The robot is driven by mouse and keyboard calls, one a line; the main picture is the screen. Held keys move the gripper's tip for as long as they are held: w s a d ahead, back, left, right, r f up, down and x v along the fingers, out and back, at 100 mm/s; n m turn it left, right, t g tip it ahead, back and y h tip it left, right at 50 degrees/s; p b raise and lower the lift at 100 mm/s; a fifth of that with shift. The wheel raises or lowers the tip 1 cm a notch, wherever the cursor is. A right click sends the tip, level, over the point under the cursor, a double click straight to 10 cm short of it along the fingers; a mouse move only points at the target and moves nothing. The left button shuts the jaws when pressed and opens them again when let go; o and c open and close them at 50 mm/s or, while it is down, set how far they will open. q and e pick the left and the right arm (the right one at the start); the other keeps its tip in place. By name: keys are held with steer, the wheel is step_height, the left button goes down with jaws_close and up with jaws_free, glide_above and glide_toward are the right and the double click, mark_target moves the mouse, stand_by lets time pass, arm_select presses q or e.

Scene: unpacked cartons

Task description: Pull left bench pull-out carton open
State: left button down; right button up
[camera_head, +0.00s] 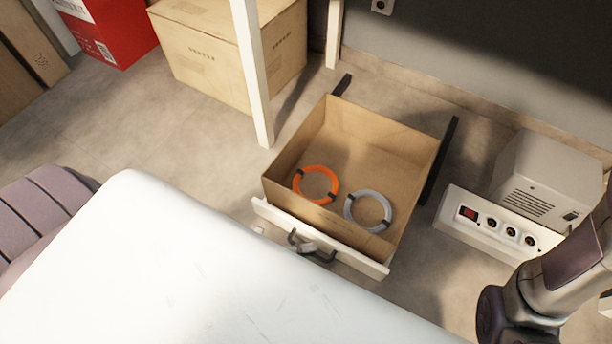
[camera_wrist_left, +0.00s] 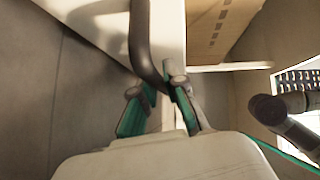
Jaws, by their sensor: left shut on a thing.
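The pull-out carton (camera_head: 345,150) is a brown open box with a white front panel (camera_head: 350,253) and a dark bar handle (camera_head: 325,257). It stands pulled out between two dark rails in the head view. An orange coil (camera_head: 316,184) and a grey coil (camera_head: 368,212) lie inside it. My left gripper (camera_wrist_left: 163,100) is shut on the handle, which also shows in the left wrist view (camera_wrist_left: 145,45). In the head view, only a small part of this gripper shows at the handle. My right arm shows at the lower right, but its gripper is not visible.
A closed carton (camera_head: 205,60) and a red box (camera_head: 108,30) stand behind on the left, near a white post (camera_head: 253,75). A grey power unit (camera_head: 545,175) and a socket panel (camera_head: 495,228) are right of the pull-out carton. Bare floor (camera_head: 130,130) shows at the left.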

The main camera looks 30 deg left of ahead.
arm_select(q)
steer(key=c, duration=1.2)
jaws_free()
steer(key=shift+a, duration=0.1)
steer(key=v, duration=1.2)
steer(key=shift+r, duration=0.1)
